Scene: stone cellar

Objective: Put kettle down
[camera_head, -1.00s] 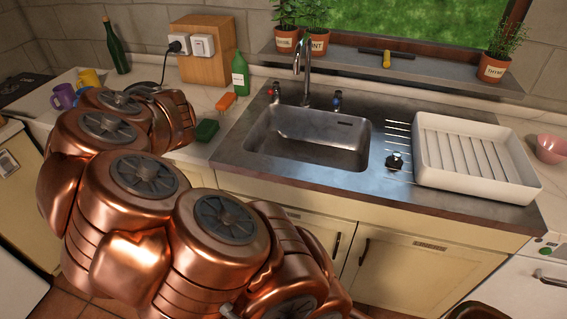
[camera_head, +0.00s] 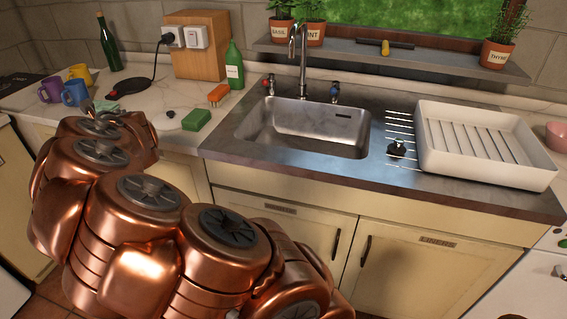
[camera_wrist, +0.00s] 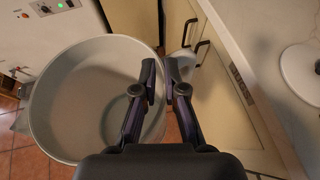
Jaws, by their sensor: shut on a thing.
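In the wrist view a large, pale grey round vessel (camera_wrist: 85,85), which appears to be the kettle, is seen through its open top. Its inside looks empty, and a part sticks out at its left. The two dark fingers of my gripper (camera_wrist: 166,78) are at its right rim, shut on it. The vessel is in front of the cupboard doors with floor tiles below. The head view shows neither kettle nor fingers; my copper arm hides that area. A round white lid-like disc with a dark knob (camera_head: 168,121) lies on the counter, also at the right of the wrist view (camera_wrist: 299,75).
Left counter (camera_head: 140,103) has free room around the disc. A green sponge (camera_head: 196,119), orange brush (camera_head: 217,95), green bottle (camera_head: 234,66) and several mugs (camera_head: 75,93) stand nearby. The sink (camera_head: 310,130) is empty; a white rack (camera_head: 485,150) stands at its right.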

